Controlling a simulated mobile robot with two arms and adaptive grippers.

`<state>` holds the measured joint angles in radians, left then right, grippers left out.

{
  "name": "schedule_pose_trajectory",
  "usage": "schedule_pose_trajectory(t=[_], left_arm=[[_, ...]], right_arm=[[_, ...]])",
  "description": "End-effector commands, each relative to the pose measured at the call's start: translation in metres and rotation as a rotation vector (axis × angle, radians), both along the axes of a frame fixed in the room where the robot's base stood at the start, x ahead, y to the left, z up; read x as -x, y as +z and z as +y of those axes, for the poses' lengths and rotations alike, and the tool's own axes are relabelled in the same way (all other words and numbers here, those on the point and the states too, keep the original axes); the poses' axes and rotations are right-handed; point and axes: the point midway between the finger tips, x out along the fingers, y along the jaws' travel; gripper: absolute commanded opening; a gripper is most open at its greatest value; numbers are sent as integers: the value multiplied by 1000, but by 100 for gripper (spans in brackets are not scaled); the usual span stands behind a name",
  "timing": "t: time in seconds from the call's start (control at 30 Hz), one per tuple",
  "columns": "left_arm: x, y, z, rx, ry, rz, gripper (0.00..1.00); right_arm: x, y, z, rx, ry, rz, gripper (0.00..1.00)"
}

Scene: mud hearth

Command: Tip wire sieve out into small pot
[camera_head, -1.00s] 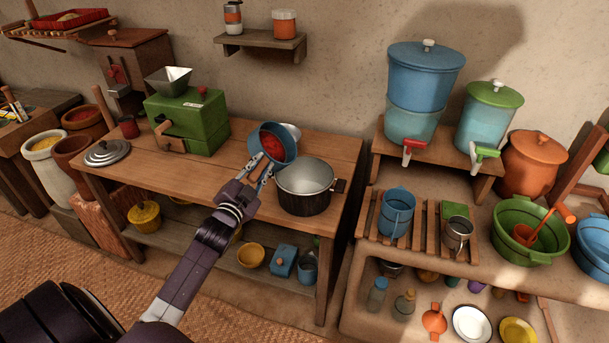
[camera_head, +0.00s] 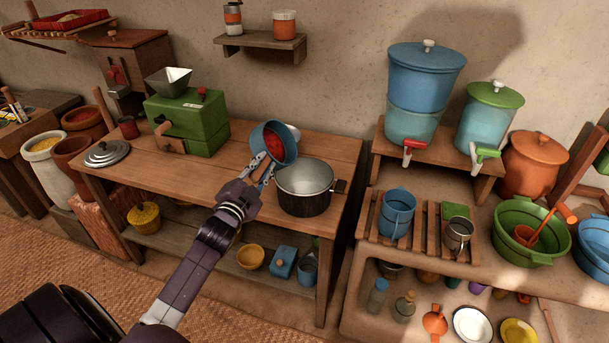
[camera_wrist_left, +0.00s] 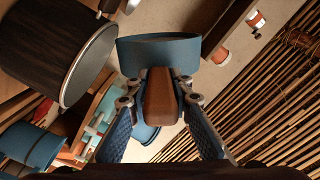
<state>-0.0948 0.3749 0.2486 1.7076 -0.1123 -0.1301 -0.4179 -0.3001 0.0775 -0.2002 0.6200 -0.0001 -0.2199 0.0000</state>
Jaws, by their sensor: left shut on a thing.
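My left gripper (camera_head: 262,173) is shut on the brown handle (camera_wrist_left: 160,95) of the wire sieve (camera_head: 262,137), which shows as a blue round-walled vessel with red contents (camera_head: 274,145). The sieve is tilted, its opening turned toward the right and the camera. It is held above the table, just left of and higher than the small pot. The small pot (camera_head: 306,198) stands upright on the table, dark outside with a pale metal inside that looks empty. In the left wrist view the sieve's blue wall (camera_wrist_left: 158,52) is beside the pot (camera_wrist_left: 88,62). My right gripper is not in view.
The wooden table (camera_head: 215,180) holds a green grinder (camera_head: 188,122) and a metal lid (camera_head: 106,153). A pale object (camera_head: 293,131) is partly hidden behind the sieve. A slatted rack with a blue mug (camera_head: 397,213) stands to the right. The table's front middle is clear.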

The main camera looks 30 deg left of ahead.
Motion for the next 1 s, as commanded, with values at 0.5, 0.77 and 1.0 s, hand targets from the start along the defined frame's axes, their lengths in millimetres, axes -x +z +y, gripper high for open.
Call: schedule_pose_trajectory(t=[0.5, 0.77, 1.0], left_arm=[[-1, 3, -3, -47, -1, 9, 0], [-1, 4, -4, -63, 0, 13, 0], [-1, 5, -4, -73, 0, 16, 0]], right_arm=[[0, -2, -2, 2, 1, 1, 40], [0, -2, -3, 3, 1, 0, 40], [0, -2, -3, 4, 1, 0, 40]])
